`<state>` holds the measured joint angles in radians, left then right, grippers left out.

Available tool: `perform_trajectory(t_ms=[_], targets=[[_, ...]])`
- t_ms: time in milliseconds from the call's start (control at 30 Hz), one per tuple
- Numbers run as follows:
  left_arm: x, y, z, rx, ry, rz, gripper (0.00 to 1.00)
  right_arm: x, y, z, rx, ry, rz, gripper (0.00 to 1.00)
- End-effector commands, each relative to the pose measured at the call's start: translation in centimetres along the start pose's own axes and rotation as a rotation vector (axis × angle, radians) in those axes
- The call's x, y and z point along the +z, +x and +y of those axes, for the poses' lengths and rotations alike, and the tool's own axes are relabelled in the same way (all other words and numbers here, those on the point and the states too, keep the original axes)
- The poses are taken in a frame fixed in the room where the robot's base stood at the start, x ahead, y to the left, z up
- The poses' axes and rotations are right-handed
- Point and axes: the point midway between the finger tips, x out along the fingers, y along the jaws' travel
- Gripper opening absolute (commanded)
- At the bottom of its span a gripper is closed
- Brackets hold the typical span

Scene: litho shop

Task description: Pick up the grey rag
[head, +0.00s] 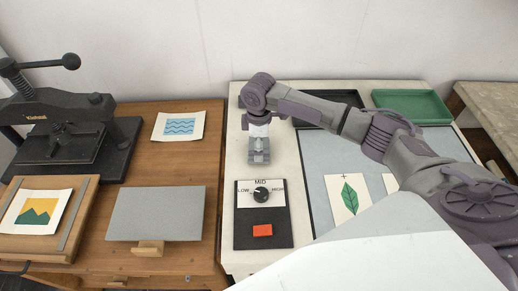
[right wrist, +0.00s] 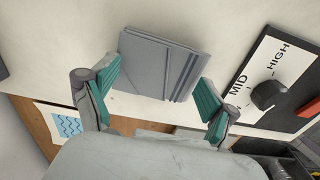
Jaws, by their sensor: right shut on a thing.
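The grey rag (head: 259,156) looks like a small flat folded pad with ridged lines. In the head view it is at the left part of the white worktop, directly below my right gripper (head: 259,141). In the right wrist view the rag (right wrist: 150,65) lies between the teal pads of my right gripper (right wrist: 158,75), which is shut on it. I cannot tell whether the rag still touches the worktop. My left gripper is not in view.
A control box (head: 264,239) with a knob and red switch stands in front of the rag. A black tray (head: 335,97) and green tray (head: 412,106) are behind my right arm. A wooden bench (head: 180,190) with a press is left.

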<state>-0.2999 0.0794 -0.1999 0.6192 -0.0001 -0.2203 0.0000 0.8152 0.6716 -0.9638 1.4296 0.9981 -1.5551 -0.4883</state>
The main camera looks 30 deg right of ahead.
Motion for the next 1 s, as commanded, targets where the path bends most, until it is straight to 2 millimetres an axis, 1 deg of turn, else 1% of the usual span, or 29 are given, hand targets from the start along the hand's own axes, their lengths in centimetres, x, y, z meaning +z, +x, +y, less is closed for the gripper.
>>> perform_trajectory(t_ms=[33, 167, 200, 233, 267, 300, 333, 367, 467, 800, 900, 1000], targets=[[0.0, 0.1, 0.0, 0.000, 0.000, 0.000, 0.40, 0.2, 0.5, -0.2, -0.006, 0.001, -0.007, 0.59], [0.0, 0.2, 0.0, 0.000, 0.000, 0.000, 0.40, 0.2, 0.3, -0.2, -0.007, 0.001, -0.008, 0.59], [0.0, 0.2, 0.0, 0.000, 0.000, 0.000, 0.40, 0.2, 0.1, -0.2, -0.006, 0.001, -0.007, 0.54], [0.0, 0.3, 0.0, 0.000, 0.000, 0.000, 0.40, 0.2, -0.1, -0.2, -0.006, 0.001, -0.008, 0.52], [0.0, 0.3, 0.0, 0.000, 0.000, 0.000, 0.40, 0.2, -0.3, -0.2, -0.006, 0.001, -0.008, 0.41], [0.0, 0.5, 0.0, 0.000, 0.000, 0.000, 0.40, 0.2, -0.7, -0.1, -0.005, 0.001, -0.007, 0.20], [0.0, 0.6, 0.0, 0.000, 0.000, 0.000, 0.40, 0.2, -1.1, -0.1, -0.005, 0.001, -0.006, 0.02], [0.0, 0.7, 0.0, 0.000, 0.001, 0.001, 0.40, 0.2, -1.6, -0.1, -0.005, 0.001, -0.006, 0.00], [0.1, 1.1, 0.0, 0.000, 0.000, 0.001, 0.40, 0.1, -3.5, 0.0, -0.002, 0.001, -0.003, 0.00], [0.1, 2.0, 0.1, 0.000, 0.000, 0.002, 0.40, 5.7, -8.2, -5.3, -0.002, 0.000, -0.006, 0.00], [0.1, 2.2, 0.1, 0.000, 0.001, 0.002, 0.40, 7.0, -9.3, -6.5, -0.002, 0.001, -0.006, 0.00], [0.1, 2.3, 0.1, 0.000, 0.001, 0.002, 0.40, 7.8, -10.1, -7.3, -0.003, 0.001, -0.004, 0.00]])
